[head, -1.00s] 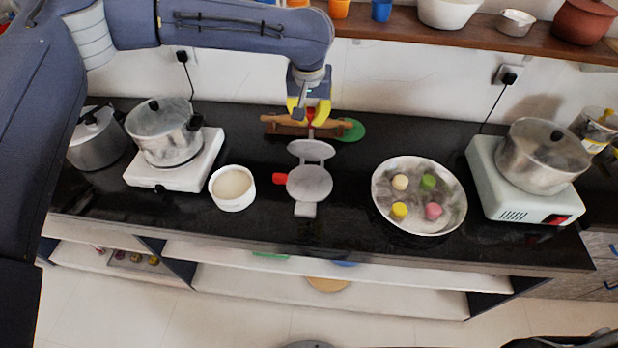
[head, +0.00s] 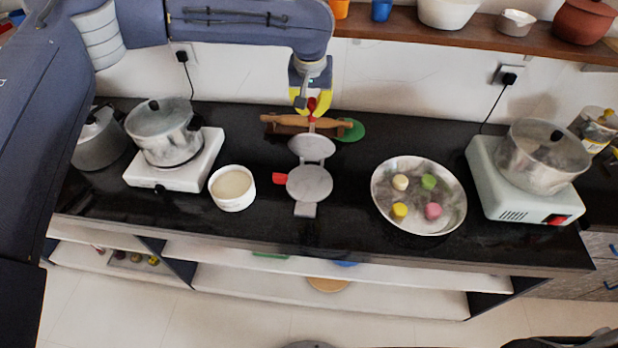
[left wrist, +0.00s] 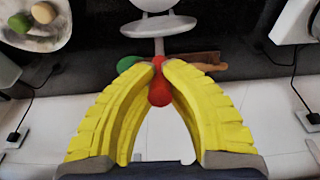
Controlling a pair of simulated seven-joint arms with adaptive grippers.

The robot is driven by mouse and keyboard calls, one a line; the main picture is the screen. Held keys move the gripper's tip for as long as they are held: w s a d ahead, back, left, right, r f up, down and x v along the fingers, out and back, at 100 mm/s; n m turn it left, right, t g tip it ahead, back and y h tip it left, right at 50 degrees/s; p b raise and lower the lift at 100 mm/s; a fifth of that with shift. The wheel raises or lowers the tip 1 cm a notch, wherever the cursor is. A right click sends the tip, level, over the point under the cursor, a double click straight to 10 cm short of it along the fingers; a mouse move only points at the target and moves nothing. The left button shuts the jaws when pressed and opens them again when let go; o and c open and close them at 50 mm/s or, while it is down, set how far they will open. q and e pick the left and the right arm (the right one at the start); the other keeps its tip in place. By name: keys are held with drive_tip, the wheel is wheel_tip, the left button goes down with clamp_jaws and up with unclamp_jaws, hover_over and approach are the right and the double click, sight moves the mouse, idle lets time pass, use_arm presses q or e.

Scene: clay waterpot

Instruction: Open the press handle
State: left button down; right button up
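The press stands mid-counter with its grey round lower plate (head: 309,184) flat and its round upper plate (head: 312,147) raised behind it. A red piece (head: 280,178) sticks out at its left. A stem runs back from the upper plate to a red knob (head: 312,104). My left gripper (head: 312,112) is behind the press with its yellow fingers converged. In the left wrist view the fingertips (left wrist: 158,63) are closed around the red handle (left wrist: 159,90), whose rounded end shows between the fingers. My right gripper is not in view.
A wooden rolling pin (head: 334,124) and a green disc (head: 352,131) lie right behind the press, close to my left fingers. A white bowl (head: 232,188) stands left, a steel pan (head: 418,222) with coloured balls right. Pots on stoves (head: 148,183) stand farther out.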

use_arm(q)
drive_tip(key=shift+w+d+r, duration=0.1)
drive_tip(key=shift+w+d, duration=0.05)
drive_tip(key=shift+w, duration=0.65)
drive_tip(key=shift+w+d+r, duration=0.1)
drive_tip(key=shift+w+d, duration=0.05)
drive_tip(key=shift+w, duration=0.65)
drive_tip(key=shift+w, duration=0.15)
drive_tip(key=shift+w+d+f, duration=0.15)
drive_tip(key=shift+w, duration=0.65)
drive_tip(key=shift+w+d+f, duration=0.1)
drive_tip(key=shift+w, duration=0.7)
drive_tip(key=shift+w+d+f, duration=0.15)
drive_tip(key=shift+w+f, duration=0.1)
drive_tip(key=shift+w, duration=0.65)
drive_tip(key=shift+w+d+f, duration=0.1)
drive_tip(key=shift+w+f, duration=0.1)
drive_tip(key=shift+w, duration=0.65)
